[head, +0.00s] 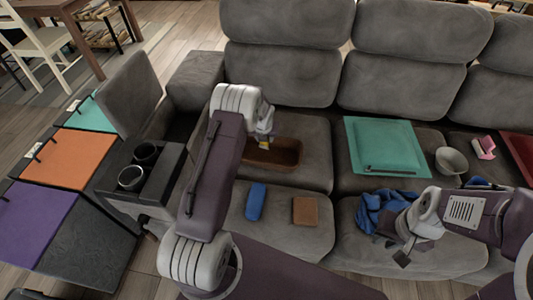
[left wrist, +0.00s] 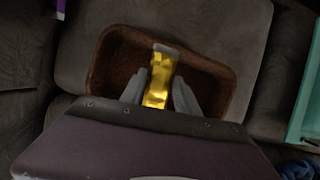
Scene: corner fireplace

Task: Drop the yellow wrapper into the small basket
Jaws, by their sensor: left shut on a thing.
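The yellow wrapper (left wrist: 161,78) is a shiny strip held between the fingers of my left gripper (left wrist: 158,92) in the left wrist view. In the head view a small yellow piece of it shows at the tip of my left gripper (head: 265,141). The small brown basket (left wrist: 108,56) lies behind and below the wrapper in the left wrist view. In the head view the basket (head: 285,158) sits on the sofa seat, partly hidden by my left arm. My right gripper (head: 404,252) hangs low at the right, near a blue cloth; its fingers look apart, with nothing seen between them.
A teal tray (head: 370,150), a grey bowl (head: 450,160) and a pink-and-white item (head: 484,147) are on the sofa to the right. A blue case (head: 256,202), brown block (head: 305,211) and crumpled blue cloth (head: 375,212) lie in front. A cup console (head: 145,180) stands left.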

